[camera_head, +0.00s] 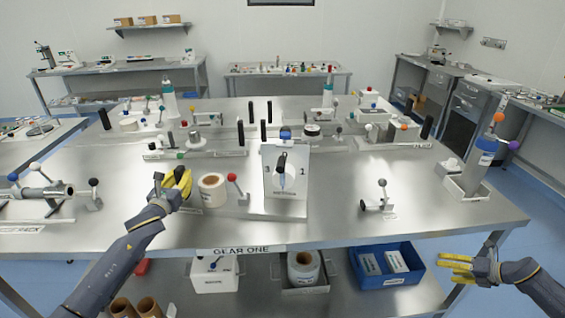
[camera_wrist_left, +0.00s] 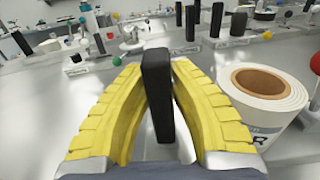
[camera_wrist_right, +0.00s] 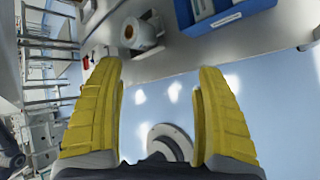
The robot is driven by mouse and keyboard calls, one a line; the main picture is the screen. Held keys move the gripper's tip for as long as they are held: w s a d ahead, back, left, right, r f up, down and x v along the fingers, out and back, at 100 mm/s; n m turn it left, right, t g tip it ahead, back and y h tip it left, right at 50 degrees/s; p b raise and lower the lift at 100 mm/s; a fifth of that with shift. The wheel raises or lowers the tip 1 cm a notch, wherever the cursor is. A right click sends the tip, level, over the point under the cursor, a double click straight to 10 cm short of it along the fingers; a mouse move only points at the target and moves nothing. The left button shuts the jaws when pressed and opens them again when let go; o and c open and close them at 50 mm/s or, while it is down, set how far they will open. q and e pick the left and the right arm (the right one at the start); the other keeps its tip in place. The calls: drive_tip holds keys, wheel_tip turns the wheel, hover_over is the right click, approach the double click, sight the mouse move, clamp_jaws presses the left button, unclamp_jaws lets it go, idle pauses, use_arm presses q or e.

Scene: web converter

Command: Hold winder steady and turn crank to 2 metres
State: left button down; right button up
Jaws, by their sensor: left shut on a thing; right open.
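The winder stands at the front left of the table. It has a white roll (camera_head: 212,190) with a brown core, and a crank with a red ball knob (camera_head: 232,178) at its right. The roll also shows in the left wrist view (camera_wrist_left: 262,88), with the red knob (camera_wrist_left: 316,62) cut off at the edge. My left gripper (camera_head: 180,182) is shut on an upright black handle (camera_wrist_left: 157,85) left of the roll; its base is partly hidden. My right gripper (camera_head: 457,264) is open and empty, off the table's front right, with floor between its fingers in the right wrist view (camera_wrist_right: 158,105).
An upright white panel (camera_head: 272,188) with a dark pointer and small numerals stands right of the crank. A small device with a grey knob (camera_head: 381,183) stands further right. Below are a blue bin (camera_head: 385,282) and a lower shelf. The table between panel and grey-knobbed device is clear.

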drive_tip(key=w+d+r+n, duration=0.1)
drive_tip(key=d+r, duration=0.3)
drive_tip(key=r, duration=0.5)
drive_tip(key=w+d+r+n+t, duration=0.1)
drive_tip(key=w+d+r, duration=0.15)
drive_tip(key=r, duration=0.55)
drive_tip(key=w+d+r, duration=0.1)
drive_tip(key=d+r, duration=0.3)
drive_tip(key=r, duration=0.5)
drive_tip(key=w+a+n+g+y, duration=0.1)
drive_tip(key=w+a+n, duration=0.25)
drive_tip(key=a, duration=0.65)
drive_tip(key=w+a+n+g+y, duration=0.15)
drive_tip(key=w+a, duration=0.35)
drive_tip(key=a, duration=0.5)
drive_tip(key=n+g+h, duration=0.6)
drive_tip(key=n+h, duration=0.3)
drive_tip(key=n, duration=0.6)
approach(283, 161)
drive_tip(key=shift+y, duration=0.25)
wheel_tip(283, 161, down, 10)
drive_tip(key=shift+w+d+f, duration=0.15)
